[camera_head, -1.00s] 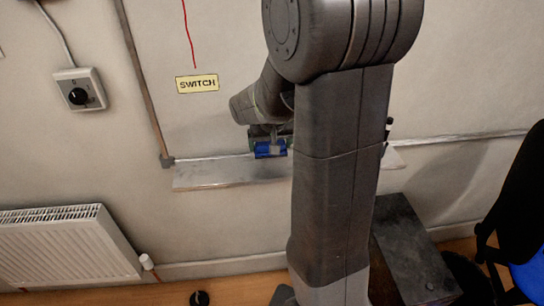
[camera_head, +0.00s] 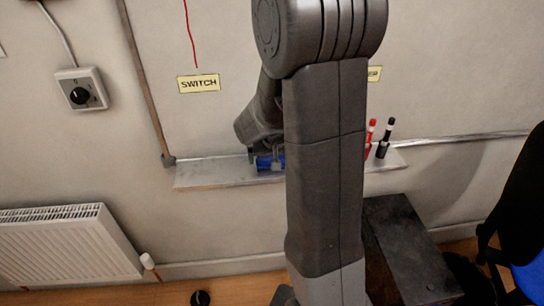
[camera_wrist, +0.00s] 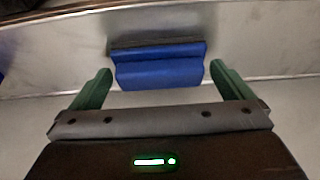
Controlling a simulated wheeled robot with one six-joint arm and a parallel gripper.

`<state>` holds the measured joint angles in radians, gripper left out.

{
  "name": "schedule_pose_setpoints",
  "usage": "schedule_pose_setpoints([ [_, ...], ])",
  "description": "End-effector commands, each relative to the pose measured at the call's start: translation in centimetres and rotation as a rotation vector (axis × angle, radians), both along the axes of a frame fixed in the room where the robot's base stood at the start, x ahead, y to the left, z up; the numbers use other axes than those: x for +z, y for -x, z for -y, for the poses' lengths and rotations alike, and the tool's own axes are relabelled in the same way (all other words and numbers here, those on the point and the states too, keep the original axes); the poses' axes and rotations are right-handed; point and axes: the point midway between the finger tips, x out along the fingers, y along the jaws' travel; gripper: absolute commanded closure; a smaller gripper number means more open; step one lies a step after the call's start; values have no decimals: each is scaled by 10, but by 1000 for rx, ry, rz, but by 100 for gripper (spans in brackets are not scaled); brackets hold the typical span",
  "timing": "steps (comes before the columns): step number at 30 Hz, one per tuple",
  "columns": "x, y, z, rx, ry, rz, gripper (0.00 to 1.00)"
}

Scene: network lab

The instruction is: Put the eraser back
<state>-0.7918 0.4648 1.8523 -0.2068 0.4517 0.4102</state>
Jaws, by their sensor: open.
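The eraser (camera_wrist: 160,67) is a blue block with a dark strip along its far side. In the wrist view it lies on the pale ledge, just ahead of and between the green fingertips, with a gap to each. In the head view the eraser (camera_head: 265,163) shows low at the ledge (camera_head: 210,175), partly hidden by my arm. My gripper (camera_wrist: 160,80) is open and empty, its fingers spread wider than the eraser. In the head view my gripper (camera_head: 268,156) is mostly hidden.
A red marker (camera_head: 370,132) and a black marker (camera_head: 385,138) stand on the ledge's right part. A SWITCH label (camera_head: 198,83) and a half-hidden label (camera_head: 374,73) are on the wall. A radiator (camera_head: 65,245), a dark box (camera_head: 410,250) and a chair (camera_head: 525,230) stand below.

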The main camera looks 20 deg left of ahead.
Motion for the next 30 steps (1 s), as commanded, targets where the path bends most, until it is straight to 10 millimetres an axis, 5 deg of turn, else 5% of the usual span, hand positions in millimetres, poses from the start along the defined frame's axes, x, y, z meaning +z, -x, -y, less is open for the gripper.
schedule_pose_setpoints([
  [21,97,33,20,1,-3,4,0],
  [30,110,39,24,0,0,0,0],
])
